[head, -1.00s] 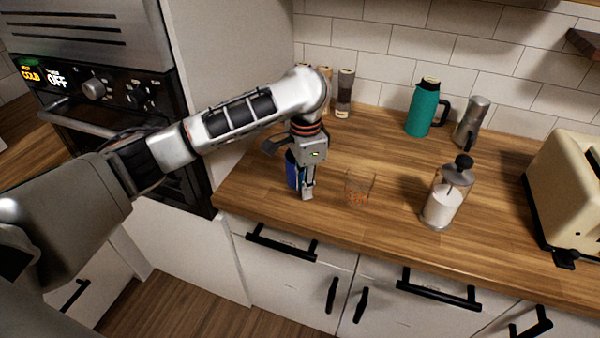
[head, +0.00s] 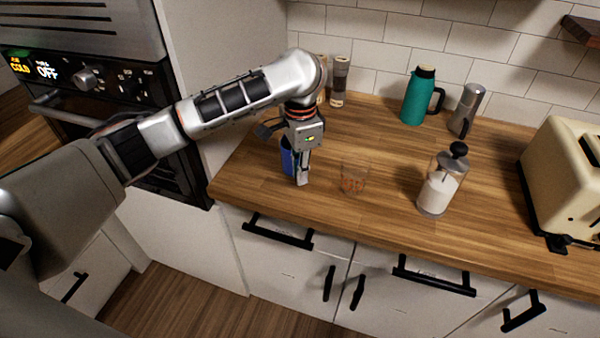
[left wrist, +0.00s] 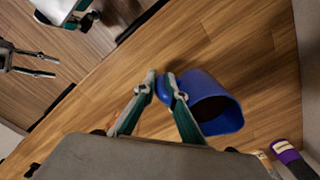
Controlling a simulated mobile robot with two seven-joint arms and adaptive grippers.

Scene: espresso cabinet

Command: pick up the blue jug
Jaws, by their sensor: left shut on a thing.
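The blue jug (head: 287,157) is at the left end of the wooden counter, partly hidden behind my left gripper (head: 303,182). In the left wrist view the jug (left wrist: 218,112) shows its open mouth and dark inside. My left gripper (left wrist: 162,88) is shut on the jug's handle, on the side of the jug. I cannot tell whether the jug's base touches the counter. My right gripper (left wrist: 42,64) shows at the left edge of the left wrist view, its fingers apart and empty, away from the jug.
A clear glass with orange bits (head: 353,178) stands close right of my left gripper. Farther right are a French press (head: 440,185), a teal flask (head: 418,97), a metal pot (head: 466,110) and a cream toaster (head: 565,180). Jars (head: 340,80) stand behind.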

